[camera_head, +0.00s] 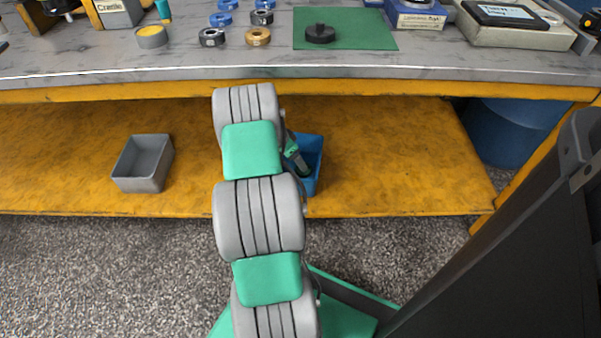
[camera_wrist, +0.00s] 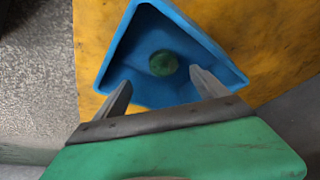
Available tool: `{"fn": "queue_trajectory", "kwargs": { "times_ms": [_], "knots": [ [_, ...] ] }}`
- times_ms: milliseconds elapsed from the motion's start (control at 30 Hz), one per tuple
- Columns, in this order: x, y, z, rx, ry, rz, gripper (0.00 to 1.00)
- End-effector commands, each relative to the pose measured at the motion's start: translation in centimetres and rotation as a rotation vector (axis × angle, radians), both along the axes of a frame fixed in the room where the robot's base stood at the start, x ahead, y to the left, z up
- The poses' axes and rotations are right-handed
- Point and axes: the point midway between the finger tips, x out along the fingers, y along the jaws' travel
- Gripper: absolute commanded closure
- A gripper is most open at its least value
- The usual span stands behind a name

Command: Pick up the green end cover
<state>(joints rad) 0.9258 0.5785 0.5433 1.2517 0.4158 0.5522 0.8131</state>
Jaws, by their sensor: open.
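The green end cover (camera_wrist: 163,63) is a small, round, dark green piece lying on the floor of the blue bin (camera_wrist: 217,57) in the wrist view. My gripper (camera_wrist: 160,82) is open, with one finger at each side of the view and the cover showing beyond the gap between them. The fingers are empty and reach over the bin's near side; I cannot tell how far they are above the cover. In the head view the blue bin (camera_head: 313,152) stands on the lower shelf, partly hidden by my arm, and the cover cannot be made out there.
A grey bin (camera_head: 145,163) stands left on the yellow lower shelf (camera_head: 400,150). The workbench top (camera_head: 180,62) lies above it, with several rings, a green mat (camera_head: 365,35) bearing a black part (camera_head: 320,33), and boxes. Shelf space right of the blue bin is clear.

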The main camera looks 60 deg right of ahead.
Motion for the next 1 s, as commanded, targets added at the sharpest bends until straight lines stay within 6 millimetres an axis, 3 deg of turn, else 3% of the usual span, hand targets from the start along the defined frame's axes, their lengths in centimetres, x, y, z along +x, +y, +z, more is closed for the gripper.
{"fn": "queue_trajectory", "kwargs": {
  "times_ms": [100, 533, 800, 1000],
  "knots": [
    [-0.5, -1.5, -1.9, -0.01, -0.016, -0.046, 0.17],
    [-1.6, -4.1, -7.8, -0.01, -0.017, -0.044, 0.17],
    [-1.6, -4.4, -7.9, -0.011, -0.018, -0.041, 0.17],
    [-1.6, -4.4, -7.9, -0.011, -0.018, -0.041, 0.34]
  ]
}}
